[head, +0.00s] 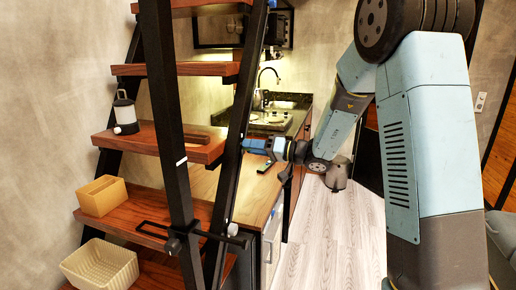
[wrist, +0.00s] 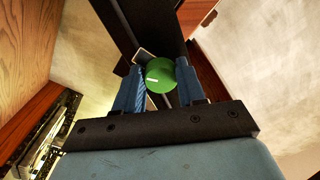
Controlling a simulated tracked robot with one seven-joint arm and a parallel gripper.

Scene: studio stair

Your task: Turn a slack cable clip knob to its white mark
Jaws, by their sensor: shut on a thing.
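A round green knob (wrist: 161,73) with a short white line on its face sits at a black rail (wrist: 140,22) in the wrist view. The blue fingers of my gripper (wrist: 160,82) are on either side of it and shut on it. The white line points toward the lower left of the picture. In the head view my gripper (head: 256,146) reaches from the right to the right black stair rail (head: 235,135). The knob is hidden there behind the fingers and rail. I cannot make out a separate mark beside the knob.
Wooden treads hold a lantern (head: 124,113), a yellow box (head: 102,195) and a cream ribbed basket (head: 100,265). A black clamp bar (head: 185,240) crosses the lower stair. A counter with a sink (head: 270,118) stands behind. The floor (head: 335,235) at right is clear.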

